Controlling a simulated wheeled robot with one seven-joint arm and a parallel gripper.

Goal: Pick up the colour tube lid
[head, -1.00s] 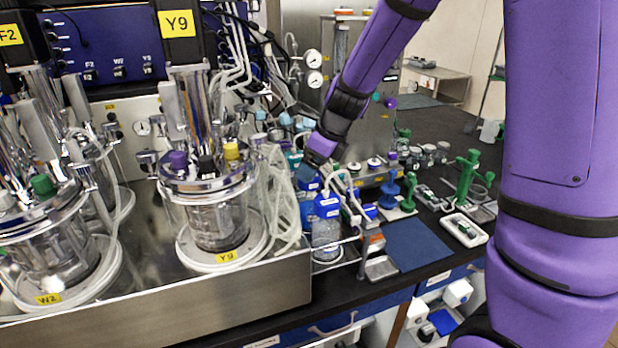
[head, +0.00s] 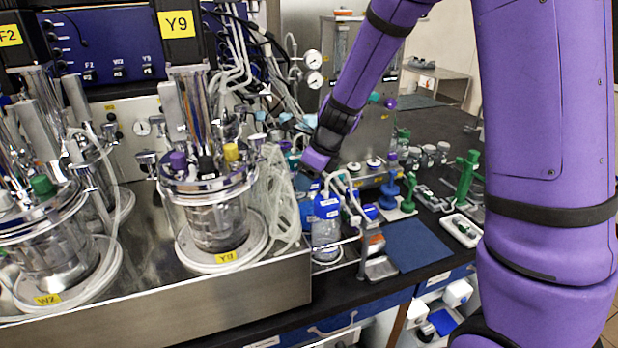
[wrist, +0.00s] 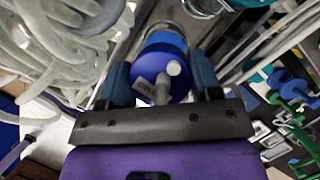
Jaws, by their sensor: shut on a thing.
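A round blue lid (wrist: 170,82) with pale, short ports on its top sits between the two fingers of my gripper (wrist: 162,88) in the wrist view. The dark blue-grey fingers press on its left and right sides. A lighter blue part (wrist: 164,40) shows just beyond the lid; I cannot tell whether the lid is apart from what is under it. In the head view my gripper (head: 308,182) is low behind a clear bottle (head: 326,238) with a blue upper part, beside the steel bench. The held lid cannot be made out clearly there.
Pale coiled tubing (head: 277,195) hangs close to the left of my gripper. A glass bioreactor (head: 215,205) labelled Y9 stands further left. Blue and green stands (head: 402,195) are to the right. A dark blue mat (head: 418,246) lies clear on the black bench.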

